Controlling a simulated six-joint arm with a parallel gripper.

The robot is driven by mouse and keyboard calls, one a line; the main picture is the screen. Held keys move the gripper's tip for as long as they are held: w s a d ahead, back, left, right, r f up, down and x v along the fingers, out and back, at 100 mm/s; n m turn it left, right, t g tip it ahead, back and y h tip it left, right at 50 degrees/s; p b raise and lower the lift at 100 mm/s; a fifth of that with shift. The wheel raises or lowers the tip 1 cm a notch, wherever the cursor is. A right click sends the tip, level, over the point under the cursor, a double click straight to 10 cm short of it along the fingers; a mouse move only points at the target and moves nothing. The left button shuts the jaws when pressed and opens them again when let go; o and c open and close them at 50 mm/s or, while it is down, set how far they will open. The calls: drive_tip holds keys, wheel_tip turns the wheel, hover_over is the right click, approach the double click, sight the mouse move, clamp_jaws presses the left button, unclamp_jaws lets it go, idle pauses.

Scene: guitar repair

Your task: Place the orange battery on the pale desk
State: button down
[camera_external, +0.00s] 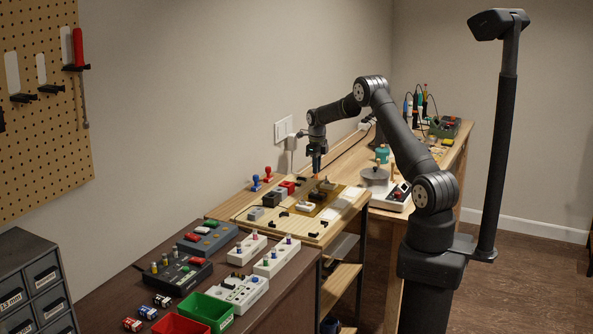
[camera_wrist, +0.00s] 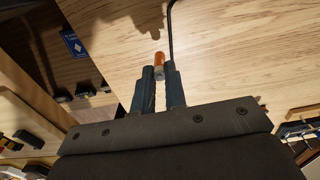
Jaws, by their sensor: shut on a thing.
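In the wrist view, an orange battery (camera_wrist: 159,59) with a grey end is held between my gripper's (camera_wrist: 160,73) two fingertips. Pale wood of the desk (camera_wrist: 225,60) lies behind the battery. The gap between battery and wood is hard to judge. In the external view, my gripper (camera_external: 316,168) points down near the pale desk (camera_external: 345,158), by its junction with the wooden workbench. The battery is too small there to make out clearly.
In the external view, a grey round pot (camera_external: 374,175), a white control box (camera_external: 391,196) and a green tray (camera_external: 444,128) stand on the desk. The workbench holds several small parts.

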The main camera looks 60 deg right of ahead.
drive_tip(key=shift+f, duration=1.55)
drive_tip(key=shift+f, duration=0.2)
drive_tip(key=c, duration=1.5)
unclamp_jaws()
drive_tip(key=shift+o, duration=0.2)
drive_tip(key=shift+r, duration=0.1)
wheel_tip(320, 180, up, 12)
drive_tip(key=shift+r, duration=0.1)
